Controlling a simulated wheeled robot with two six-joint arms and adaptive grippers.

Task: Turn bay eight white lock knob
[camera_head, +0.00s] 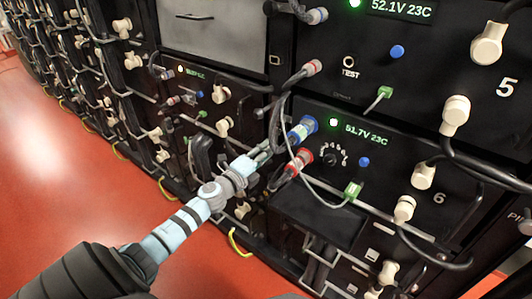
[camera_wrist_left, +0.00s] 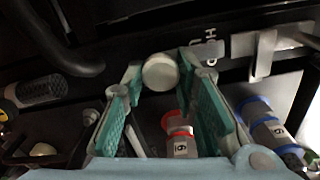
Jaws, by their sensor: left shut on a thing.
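A round white knob (camera_wrist_left: 160,72) sits between the fingertips of my left gripper in the left wrist view, on a dark panel with partly covered lettering beside it. My left gripper (camera_wrist_left: 156,84) is shut on this knob, with one teal-padded finger on each side. In the head view my left gripper (camera_head: 263,152) reaches from the lower left to the rack front, left of the red and blue connectors. The knob is hidden there behind the fingers and cables. No bay number eight is readable. My right gripper is not in view.
A blue-collared connector (camera_head: 302,129) and a red-collared connector (camera_head: 298,161) are close to my left fingers, with grey cables looping around. The module marked 6 (camera_head: 438,198) and its display are to the right. Open red floor (camera_head: 110,200) lies left of the racks.

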